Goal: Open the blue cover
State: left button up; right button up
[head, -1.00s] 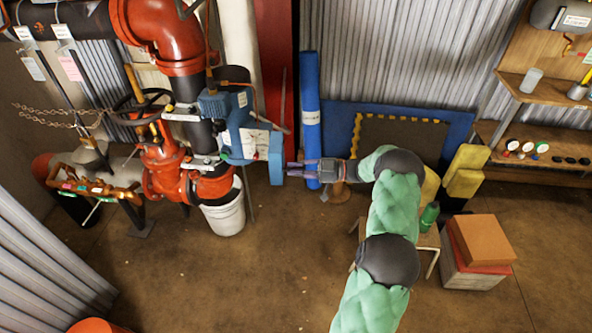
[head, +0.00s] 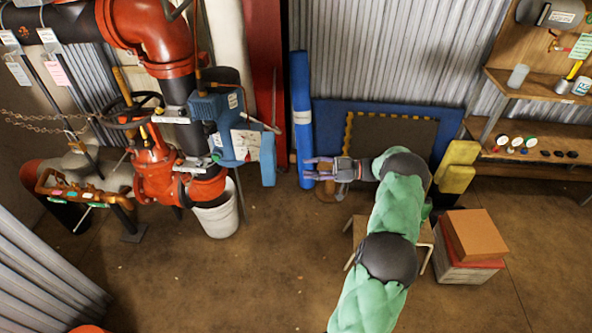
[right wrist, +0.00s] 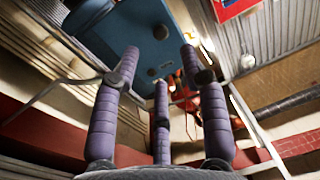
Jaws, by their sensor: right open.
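The blue cover (head: 267,159) is an upright flat blue panel at the right side of a blue box (head: 222,115) mounted on the red pipework in the head view. In the right wrist view a blue panel with dark round spots, seemingly the cover (right wrist: 152,35), fills the upper middle beyond the fingers. My right gripper (head: 308,167) is open and empty, to the right of the cover with a visible gap. Its purple-grey fingers (right wrist: 160,75) point toward the panel in the wrist view. The cover's hinge cannot be made out. My left gripper is out of view.
Red valve (head: 157,168) and pipes stand left, with a white bucket (head: 217,215) below. A blue roll (head: 301,120) and a blue-framed board (head: 330,115) lean behind my right gripper. Boxes (head: 470,235) sit right. The floor in front is mostly clear.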

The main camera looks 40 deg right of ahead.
jog(key=shift+v, duration=2.15)
